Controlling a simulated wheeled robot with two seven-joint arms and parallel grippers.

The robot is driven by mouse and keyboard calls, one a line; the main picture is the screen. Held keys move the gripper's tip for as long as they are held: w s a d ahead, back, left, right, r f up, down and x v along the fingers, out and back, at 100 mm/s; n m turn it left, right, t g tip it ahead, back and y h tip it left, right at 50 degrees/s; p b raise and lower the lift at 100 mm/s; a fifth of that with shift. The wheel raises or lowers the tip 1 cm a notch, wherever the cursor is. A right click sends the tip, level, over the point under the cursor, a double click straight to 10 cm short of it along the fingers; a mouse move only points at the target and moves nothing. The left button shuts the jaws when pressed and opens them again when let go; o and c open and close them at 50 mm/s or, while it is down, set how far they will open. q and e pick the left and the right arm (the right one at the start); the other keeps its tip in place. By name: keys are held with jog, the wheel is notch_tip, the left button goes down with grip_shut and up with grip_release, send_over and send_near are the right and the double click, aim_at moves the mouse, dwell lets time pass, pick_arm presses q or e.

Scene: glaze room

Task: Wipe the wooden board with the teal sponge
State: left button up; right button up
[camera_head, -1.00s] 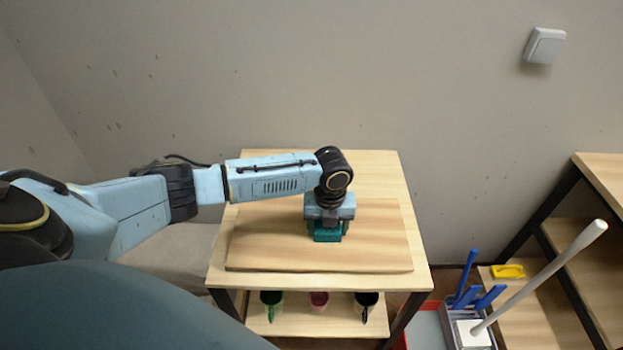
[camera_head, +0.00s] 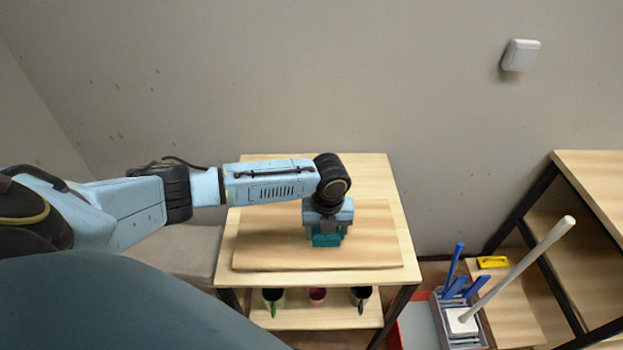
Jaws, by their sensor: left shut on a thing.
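The wooden board (camera_head: 375,235) lies flat on top of a light wood table. My left gripper (camera_head: 327,232) points down over the middle of the board and is shut on the teal sponge (camera_head: 326,241). The sponge shows below the jaws, low over the board. I cannot tell for sure whether it touches the surface. The wrist and gripper hide part of the board behind them. My right gripper is not in view.
On the right stand a grey caddy (camera_head: 462,325) with blue-handled tools and a white pole (camera_head: 520,268), and a wooden shelf unit (camera_head: 590,185). A yellow object (camera_head: 492,262) lies there.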

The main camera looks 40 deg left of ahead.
pick_arm(q)
jog(key=shift+r, duration=1.5)
